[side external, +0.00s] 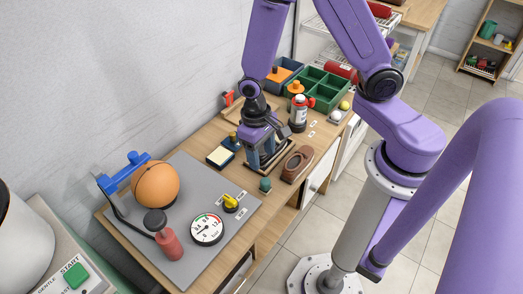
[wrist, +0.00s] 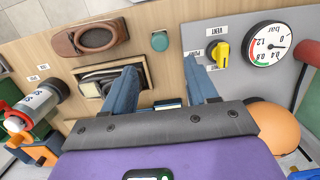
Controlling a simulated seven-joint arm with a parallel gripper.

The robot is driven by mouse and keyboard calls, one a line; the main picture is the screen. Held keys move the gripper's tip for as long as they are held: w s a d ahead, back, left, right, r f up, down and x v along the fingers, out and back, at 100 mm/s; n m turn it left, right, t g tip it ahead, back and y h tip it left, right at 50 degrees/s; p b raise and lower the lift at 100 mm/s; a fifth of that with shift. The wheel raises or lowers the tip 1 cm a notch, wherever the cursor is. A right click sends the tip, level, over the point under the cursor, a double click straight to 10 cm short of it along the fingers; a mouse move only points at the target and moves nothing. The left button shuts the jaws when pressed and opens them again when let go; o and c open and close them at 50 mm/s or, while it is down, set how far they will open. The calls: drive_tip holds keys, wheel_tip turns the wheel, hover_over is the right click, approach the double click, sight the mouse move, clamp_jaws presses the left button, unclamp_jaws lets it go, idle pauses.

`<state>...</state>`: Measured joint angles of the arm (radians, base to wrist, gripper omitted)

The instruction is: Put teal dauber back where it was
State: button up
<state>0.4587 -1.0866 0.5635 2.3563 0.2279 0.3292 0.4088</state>
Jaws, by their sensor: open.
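The teal dauber (side external: 265,185) is a small rounded piece on the wooden table, between the brown oval holder and the grey board. It also shows in the wrist view (wrist: 160,41), beyond my fingertips. My gripper (wrist: 162,68) is open and points down toward the table, with nothing visible between its fingers. In the side view my gripper (side external: 264,162) is above the wood-framed tray, behind the dauber and apart from it. The brown holder (side external: 297,165) has an oval recess and also shows in the wrist view (wrist: 67,43). My left finger partly hides the wood-framed tray (wrist: 148,73).
The grey board (side external: 185,181) carries an orange ball (side external: 156,185), a gauge (side external: 207,229), a yellow valve knob (side external: 230,203) and a red plunger (side external: 169,245). A bottle (side external: 299,115) and a green divided crate (side external: 318,92) stand behind. Bare wood surrounds the dauber.

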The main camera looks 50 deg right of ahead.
drive_tip(key=s+d+r+n+t, duration=0.1)
drive_tip(key=s+d+r+n, duration=0.3)
drive_tip(key=s+r+n, duration=0.8)
wheel_tip(320, 180, up, 5)
drive_tip(key=s, duration=0.2)
drive_tip(key=shift+s+r+n+t, duration=0.15)
drive_tip(key=shift+s+n+t, duration=0.15)
drive_tip(key=shift+d, duration=0.1)
idle(0.4)
